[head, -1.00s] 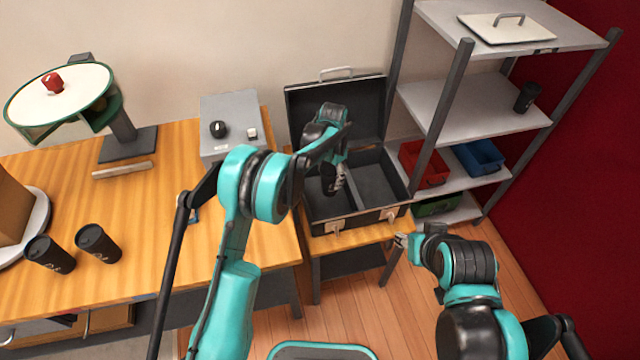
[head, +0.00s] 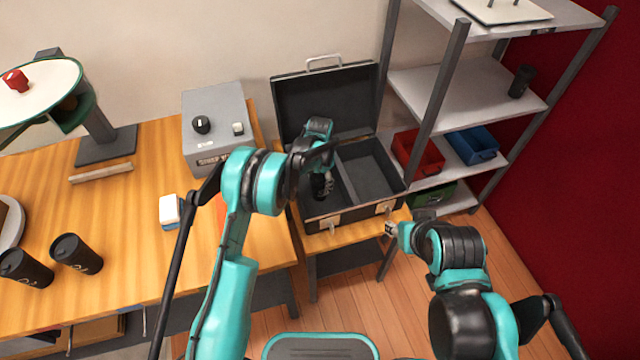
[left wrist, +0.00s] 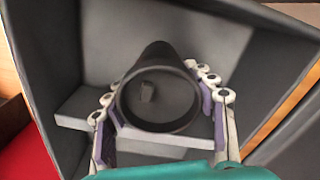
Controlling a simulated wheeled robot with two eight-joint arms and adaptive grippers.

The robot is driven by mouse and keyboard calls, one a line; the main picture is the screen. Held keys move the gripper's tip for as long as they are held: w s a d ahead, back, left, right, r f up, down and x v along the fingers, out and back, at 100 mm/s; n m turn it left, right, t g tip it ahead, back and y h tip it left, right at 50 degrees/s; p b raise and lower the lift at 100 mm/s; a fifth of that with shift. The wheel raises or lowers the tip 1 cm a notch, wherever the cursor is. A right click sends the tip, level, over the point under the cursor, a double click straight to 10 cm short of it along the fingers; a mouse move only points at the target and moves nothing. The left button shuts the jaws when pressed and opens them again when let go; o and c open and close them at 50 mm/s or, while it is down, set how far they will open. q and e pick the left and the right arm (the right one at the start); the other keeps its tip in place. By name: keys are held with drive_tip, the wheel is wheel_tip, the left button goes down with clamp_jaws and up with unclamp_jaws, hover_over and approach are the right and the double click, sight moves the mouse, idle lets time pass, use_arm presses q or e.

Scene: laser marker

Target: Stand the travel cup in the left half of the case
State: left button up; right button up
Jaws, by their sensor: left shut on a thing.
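The open black case (head: 358,211) has its lid raised at the back and a divider between its left and right halves. My left gripper (head: 322,188) is down in the left half. It is shut on a dark travel cup (left wrist: 160,112), whose round end faces the camera in the left wrist view. The gripper's fingers (left wrist: 160,98) lie on both sides of the cup. The cup looks roughly upright; whether it touches the case floor is not clear. My right gripper (head: 390,229) is outside the case by its front right corner, too small to read.
Two black cups (head: 77,254) stand on the wooden table (head: 120,215) at left. A grey box (head: 215,110) stands left of the case. A shelf rack (head: 460,105) stands at right with a red bin (head: 420,150) and a blue bin (head: 472,145). The case's right half looks empty.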

use_arm(q)
drive_tip(key=shift+r, duration=0.1)
drive_tip(key=o, duration=0.4)
drive_tip(key=shift+f, duration=0.2)
drive_tip(key=o, duration=0.4)
drive_tip(key=shift+c, duration=0.2)
drive_tip(key=shift+r, duration=0.15)
drive_tip(key=shift+r, duration=0.35)
wheel_tip(320, 180, up, 12)
drive_tip(key=p, duration=0.4)
drive_tip(key=shift+f, duration=0.2)
